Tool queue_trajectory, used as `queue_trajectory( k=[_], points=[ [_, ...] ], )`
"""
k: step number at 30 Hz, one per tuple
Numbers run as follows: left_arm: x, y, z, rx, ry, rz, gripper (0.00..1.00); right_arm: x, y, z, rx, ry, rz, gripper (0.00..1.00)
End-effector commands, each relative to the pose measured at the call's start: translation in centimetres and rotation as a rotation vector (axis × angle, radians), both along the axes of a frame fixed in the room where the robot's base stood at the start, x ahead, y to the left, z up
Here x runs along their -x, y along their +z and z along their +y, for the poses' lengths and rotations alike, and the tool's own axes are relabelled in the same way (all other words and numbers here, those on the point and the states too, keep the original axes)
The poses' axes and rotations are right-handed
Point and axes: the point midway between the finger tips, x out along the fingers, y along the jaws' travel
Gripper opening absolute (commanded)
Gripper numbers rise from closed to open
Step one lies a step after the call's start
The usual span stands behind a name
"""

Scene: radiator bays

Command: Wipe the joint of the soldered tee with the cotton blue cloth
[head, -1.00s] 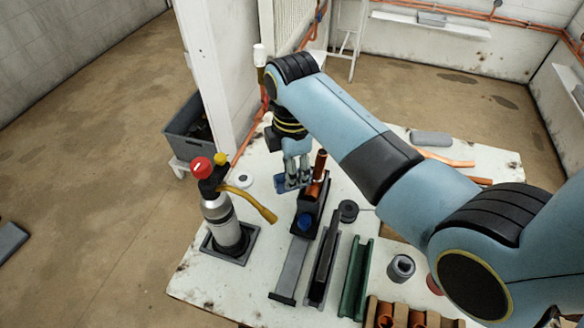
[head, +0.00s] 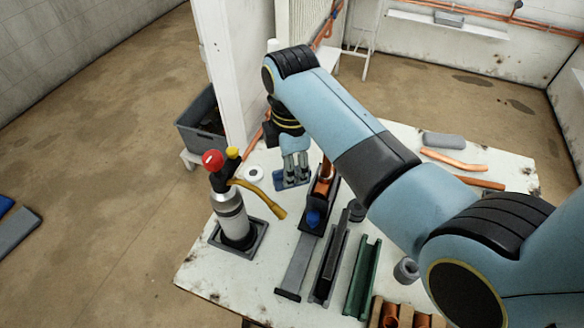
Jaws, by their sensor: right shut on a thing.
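The copper tee (head: 325,175) sits in a dark holder (head: 309,240) with a blue knob (head: 313,218) on the worktable. My right gripper (head: 296,180) points down just left of the tee, shut on the blue cloth (head: 280,181). The cloth shows at the fingertips, low over the table. A small gap seems to lie between the cloth and the tee, but I cannot tell for sure whether they touch. The tee's joint is too small to make out. My left gripper is not in view.
A torch (head: 231,210) with a red knob and yellow hose stands at the table's left, close to my gripper. A white roll (head: 253,173) lies behind it. A green channel (head: 362,278), copper pipes (head: 455,161) and a grey block (head: 443,140) lie on the worktable (head: 205,275).

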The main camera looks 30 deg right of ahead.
Motion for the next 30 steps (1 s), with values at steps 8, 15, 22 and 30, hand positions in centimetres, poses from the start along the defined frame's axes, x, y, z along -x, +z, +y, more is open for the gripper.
queue_trajectory(
  k=[8, 15, 22, 30],
  points=[
    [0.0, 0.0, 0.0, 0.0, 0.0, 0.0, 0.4, 0.0, 2.6, 0.0, 0.001, 0.0, -0.003, 0.01],
    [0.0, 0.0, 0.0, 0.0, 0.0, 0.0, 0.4, 0.0, 4.6, 0.0, 0.0, 0.0, -0.002, 0.01],
    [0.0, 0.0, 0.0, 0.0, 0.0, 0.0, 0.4, 0.0, 5.3, 0.0, 0.0, 0.0, -0.001, 0.01],
    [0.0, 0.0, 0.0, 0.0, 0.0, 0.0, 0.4, 0.0, 5.2, 0.0, 0.0, 0.0, -0.001, 0.01]
  ],
)
